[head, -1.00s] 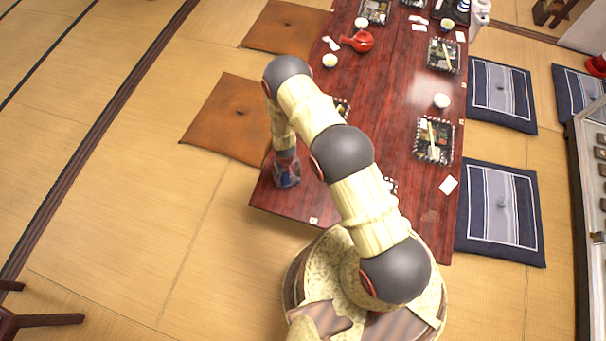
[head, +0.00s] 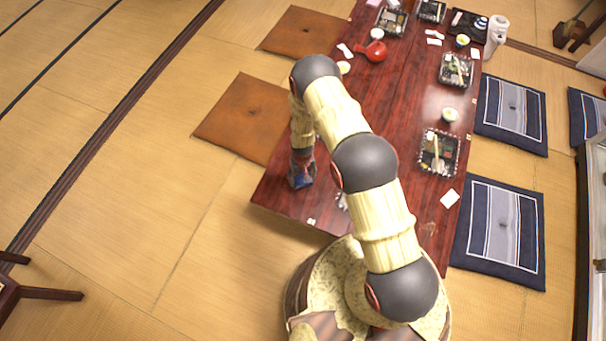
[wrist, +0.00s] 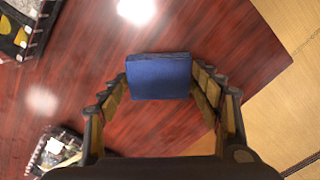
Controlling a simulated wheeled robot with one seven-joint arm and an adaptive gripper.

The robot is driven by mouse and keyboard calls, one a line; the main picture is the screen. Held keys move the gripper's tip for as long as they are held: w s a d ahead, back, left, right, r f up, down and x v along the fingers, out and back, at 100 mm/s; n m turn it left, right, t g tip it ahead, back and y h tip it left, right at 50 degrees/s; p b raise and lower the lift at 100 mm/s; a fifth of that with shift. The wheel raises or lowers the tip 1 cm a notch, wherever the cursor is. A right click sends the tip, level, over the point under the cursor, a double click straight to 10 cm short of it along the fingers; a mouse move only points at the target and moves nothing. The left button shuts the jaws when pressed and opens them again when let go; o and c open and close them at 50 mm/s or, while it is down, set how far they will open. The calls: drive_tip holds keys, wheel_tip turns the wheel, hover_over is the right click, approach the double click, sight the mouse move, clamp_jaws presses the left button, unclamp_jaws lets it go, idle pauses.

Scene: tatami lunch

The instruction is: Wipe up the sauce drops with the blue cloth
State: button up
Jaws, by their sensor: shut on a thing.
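My gripper (wrist: 160,85) is shut on the blue cloth (wrist: 160,77), which shows as a folded block between the fingertips in the wrist view. In the head view my gripper (head: 301,180) is low over the near left part of the dark red table (head: 330,210), with a bit of blue cloth (head: 302,183) at its tip. I cannot tell whether the cloth touches the tabletop. No sauce drops can be made out; my arm and the cloth hide part of the table.
Bento trays (head: 438,152) stand along the table's right side, with a small cup (head: 449,115) between them. A red teapot (head: 376,51) and a white bottle (head: 497,32) are farther back. Cushions (head: 500,232) flank the table.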

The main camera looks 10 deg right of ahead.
drive_tip(key=shift+r+p, duration=0.75)
drive_tip(key=shift+r, duration=1.15)
drive_tip(key=shift+f, duration=0.15)
